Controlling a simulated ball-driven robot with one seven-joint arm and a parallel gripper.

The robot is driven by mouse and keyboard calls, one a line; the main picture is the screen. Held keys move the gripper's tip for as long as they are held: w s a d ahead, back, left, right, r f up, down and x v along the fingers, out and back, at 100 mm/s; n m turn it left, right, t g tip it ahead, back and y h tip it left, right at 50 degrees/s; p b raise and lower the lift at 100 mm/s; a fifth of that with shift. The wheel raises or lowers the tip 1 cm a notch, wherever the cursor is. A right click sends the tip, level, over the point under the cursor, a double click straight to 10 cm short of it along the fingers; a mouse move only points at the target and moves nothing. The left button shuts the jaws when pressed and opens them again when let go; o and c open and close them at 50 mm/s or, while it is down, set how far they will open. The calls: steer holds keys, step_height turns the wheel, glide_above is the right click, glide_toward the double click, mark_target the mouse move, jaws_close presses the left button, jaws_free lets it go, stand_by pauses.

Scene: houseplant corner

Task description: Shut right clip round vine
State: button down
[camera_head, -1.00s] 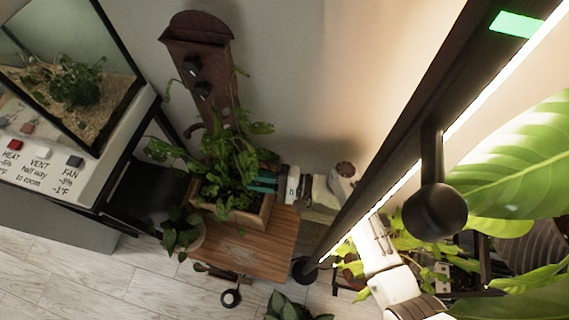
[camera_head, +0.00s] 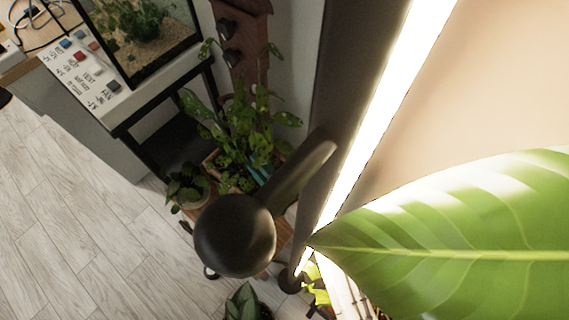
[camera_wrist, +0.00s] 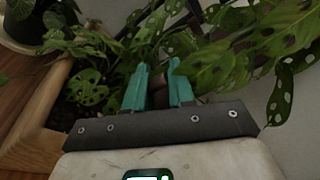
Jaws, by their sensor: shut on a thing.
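A leafy vine (camera_head: 228,135) with holed leaves grows from a wooden planter (camera_wrist: 42,112) and reaches up a brown post (camera_head: 243,50). Two dark round pieces, perhaps clips, sit on the post, an upper one (camera_head: 227,28) and a lower one (camera_head: 229,58); I cannot tell whether they are open. My gripper (camera_wrist: 158,88) has teal fingers low among the leaves, closed on a dark brown piece (camera_wrist: 158,92). Leaves hide most of this piece, and I cannot tell if it is the right clip. In the head view the teal fingers (camera_head: 258,172) show partly behind a dark bar.
A dark ball-ended bar (camera_head: 235,235) and a bright light strip (camera_head: 372,110) cross the head view. A big leaf (camera_head: 450,240) covers the right. A glass tank (camera_head: 150,30) and labelled panel (camera_head: 85,70) stand upper left. The pale floor (camera_head: 70,220) is clear at lower left.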

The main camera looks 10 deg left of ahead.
steer(key=shift+d+f, duration=0.15)
steer(key=shift+d, duration=0.1)
steer(key=c, duration=1.2)
jaws_free()
steer(key=shift+d, duration=0.15)
steer(key=shift+o, duration=1)
steer(key=shift+s, duration=0.1)
steer(key=v, duration=0.7)
steer(key=shift+s, duration=0.2)
